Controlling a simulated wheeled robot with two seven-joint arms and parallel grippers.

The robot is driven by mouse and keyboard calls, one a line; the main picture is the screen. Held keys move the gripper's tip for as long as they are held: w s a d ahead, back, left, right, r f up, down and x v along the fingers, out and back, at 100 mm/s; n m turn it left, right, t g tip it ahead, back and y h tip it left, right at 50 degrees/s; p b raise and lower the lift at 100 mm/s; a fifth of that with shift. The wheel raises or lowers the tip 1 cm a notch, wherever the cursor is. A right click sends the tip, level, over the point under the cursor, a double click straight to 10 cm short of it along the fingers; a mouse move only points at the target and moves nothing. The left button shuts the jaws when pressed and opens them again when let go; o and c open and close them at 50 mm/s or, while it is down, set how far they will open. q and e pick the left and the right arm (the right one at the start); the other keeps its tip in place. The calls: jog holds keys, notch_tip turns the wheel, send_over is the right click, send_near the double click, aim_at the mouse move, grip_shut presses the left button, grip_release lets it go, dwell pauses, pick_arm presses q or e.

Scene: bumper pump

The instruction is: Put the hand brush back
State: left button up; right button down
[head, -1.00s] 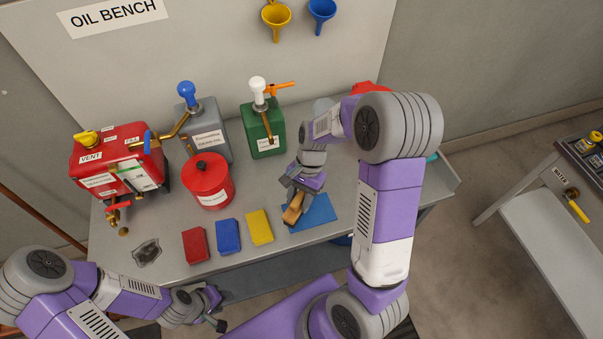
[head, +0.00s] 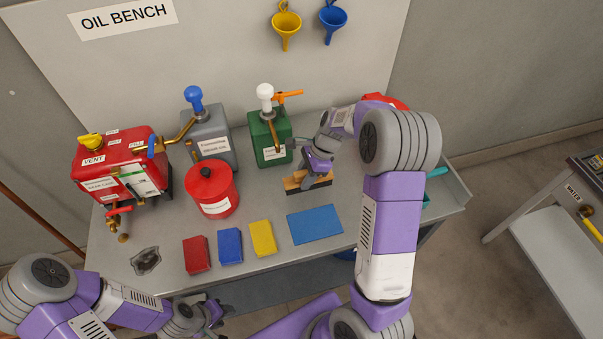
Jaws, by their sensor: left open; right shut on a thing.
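The hand brush (head: 295,184) has a light wooden body with a dark lower edge. My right gripper (head: 314,178) is shut on it, just behind the flat blue mat (head: 314,225) and in front of the green pump can (head: 268,140). The gripper hides part of the brush's top. I cannot tell whether the brush touches the bench top or hangs just above it. My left gripper (head: 216,312) is open and empty, low in the picture in front of the bench's front edge.
Red (head: 197,255), blue (head: 230,246) and yellow (head: 262,238) blocks lie along the bench front (head: 175,285). A red round can (head: 212,190), a grey pump can (head: 209,135) and a red tank (head: 119,162) stand behind.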

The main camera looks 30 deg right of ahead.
jog(key=shift+w+d, duration=0.25)
jog(key=shift+w, duration=0.7)
jog(key=shift+w+d, duration=0.25)
jog(key=shift+w, duration=0.7)
jog(key=shift+f+b, duration=0.65)
jog(key=shift+f, duration=1.1)
jog(key=shift+f, duration=0.15)
jog(key=c, duration=0.7)
grip_release()
jog(key=shift+o, duration=0.2)
jog(key=p+v, duration=0.2)
jog(key=v, duration=1)
jog(key=shift+p, duration=0.35)
jog(key=shift+a+r, duration=0.1)
jog(key=shift+r, duration=0.15)
